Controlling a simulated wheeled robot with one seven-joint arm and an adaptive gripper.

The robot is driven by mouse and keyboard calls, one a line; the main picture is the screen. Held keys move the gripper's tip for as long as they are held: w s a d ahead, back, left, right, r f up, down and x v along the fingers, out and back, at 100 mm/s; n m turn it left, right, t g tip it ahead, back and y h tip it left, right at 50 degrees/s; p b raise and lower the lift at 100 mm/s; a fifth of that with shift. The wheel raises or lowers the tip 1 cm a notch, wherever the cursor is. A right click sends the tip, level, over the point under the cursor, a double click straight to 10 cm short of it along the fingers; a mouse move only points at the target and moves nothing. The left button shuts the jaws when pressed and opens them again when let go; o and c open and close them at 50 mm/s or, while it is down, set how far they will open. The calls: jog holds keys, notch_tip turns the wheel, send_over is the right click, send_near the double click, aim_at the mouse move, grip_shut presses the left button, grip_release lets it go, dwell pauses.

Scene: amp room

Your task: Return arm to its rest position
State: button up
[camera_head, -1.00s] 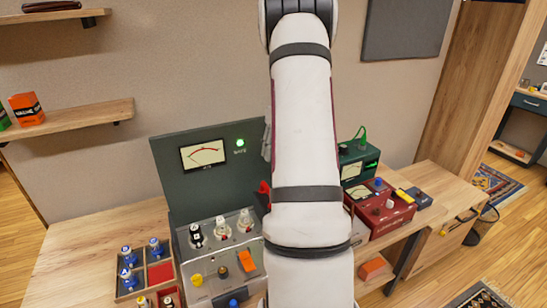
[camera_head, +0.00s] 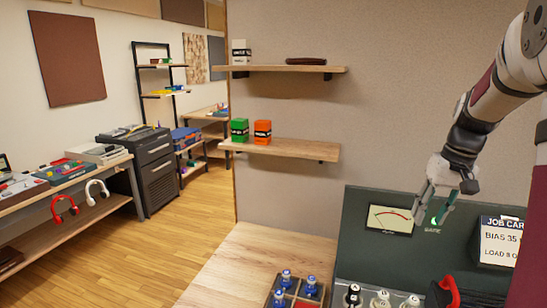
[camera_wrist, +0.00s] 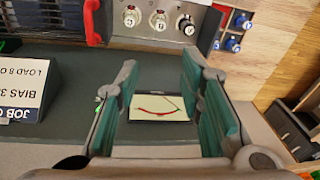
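My arm comes in from the right edge in the head view, bent, with my gripper (camera_head: 431,215) pointing down in front of the dark green amp panel (camera_head: 360,245). In the wrist view my gripper (camera_wrist: 160,65) is open, its two green-padded fingers apart with nothing between them. Beyond the fingers lies the panel's meter (camera_wrist: 158,106), which also shows in the head view (camera_head: 390,220). I cannot tell the exact gap between fingertips and panel.
A job card (camera_head: 500,242) stands right of the meter, and a red handle (camera_head: 445,292) is below. A tray of blue-topped tubes (camera_head: 296,288) sits on the bench (camera_head: 240,262). Shelves (camera_head: 290,150) hang on the wall. Open floor (camera_head: 160,230) lies to the left.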

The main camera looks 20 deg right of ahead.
jog(key=s+a+r+n+t, duration=0.15)
jog(key=a+r, duration=0.25)
jog(key=a, duration=0.6)
jog(key=s+a+r+n, duration=0.1)
jog(key=s+a+r, duration=0.2)
jog(key=a, duration=0.7)
jog(key=s+a+f+n+t, duration=0.1)
jog(key=s+a+n+t, duration=0.1)
jog(key=s+a, duration=0.8)
jog(key=shift+s+a+h, duration=0.15)
jog(key=shift+a+h, duration=0.15)
jog(key=shift+a, duration=0.1)
jog(key=shift+n+t, duration=0.25)
